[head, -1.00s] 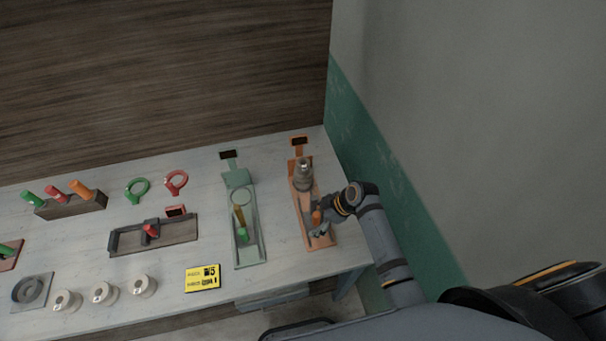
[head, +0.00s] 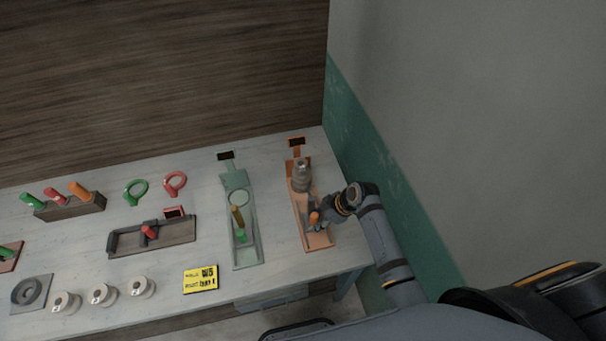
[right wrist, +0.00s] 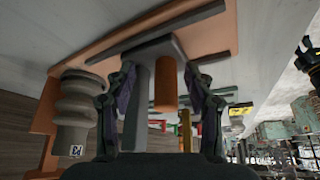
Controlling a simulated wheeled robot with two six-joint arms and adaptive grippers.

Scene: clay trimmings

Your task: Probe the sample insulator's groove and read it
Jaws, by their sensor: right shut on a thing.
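A grey-brown ribbed insulator (head: 301,178) stands upright on the orange fixture (head: 320,241) at the right of the table. It also shows at the left in the right wrist view (right wrist: 80,98), with a small marking on its end. The fixture's dark display (head: 297,142) shows no legible reading. My right gripper (head: 323,219) is at the fixture's slider, nearer the front than the insulator. In the right wrist view its fingers (right wrist: 158,100) are around the orange handle (right wrist: 165,85) and a grey post (right wrist: 137,105) beside it. My left gripper is not in view.
A green fixture (head: 247,256) stands left of the orange one. A yellow card (head: 201,279), several white spools (head: 103,294), two rings (head: 135,192), a wooden tray (head: 180,235) and a rack of coloured handles (head: 70,207) are farther left. The wall is close on the right.

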